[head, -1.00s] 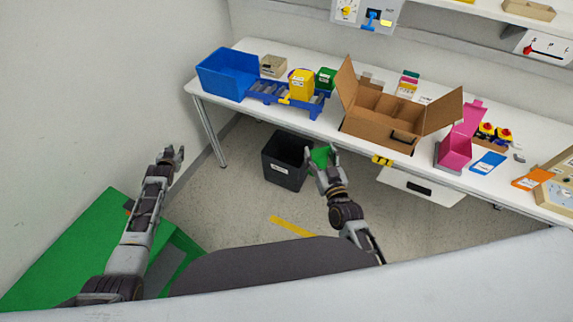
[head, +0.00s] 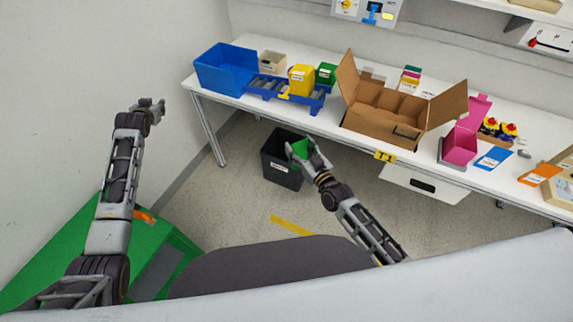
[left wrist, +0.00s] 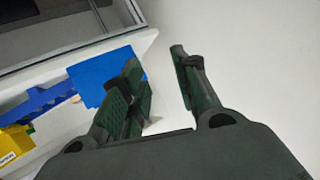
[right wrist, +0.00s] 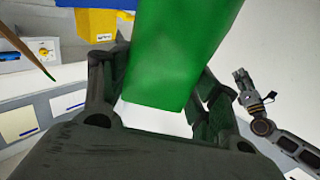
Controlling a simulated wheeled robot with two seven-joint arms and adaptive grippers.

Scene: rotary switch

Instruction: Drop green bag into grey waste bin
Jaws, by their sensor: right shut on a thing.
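The green bag (right wrist: 175,60) is between the fingers of my right gripper (head: 303,156), which is shut on it. In the head view the bag (head: 300,147) shows at the fingertips, over the right part of the grey waste bin's opening. The dark grey waste bin (head: 281,172) stands on the floor in front of the table, with a white label on its front. The bag and gripper hide part of its rim. My left gripper (head: 156,105) is raised near the wall at the left; in the left wrist view its fingers (left wrist: 160,75) are apart with nothing between them.
The white table (head: 330,122) runs behind the bin. On it are a blue bin (head: 225,70), a yellow bin (head: 301,80), an open cardboard box (head: 385,125) and a pink box (head: 460,147). A green surface (head: 60,260) lies at lower left. The floor around the bin is clear.

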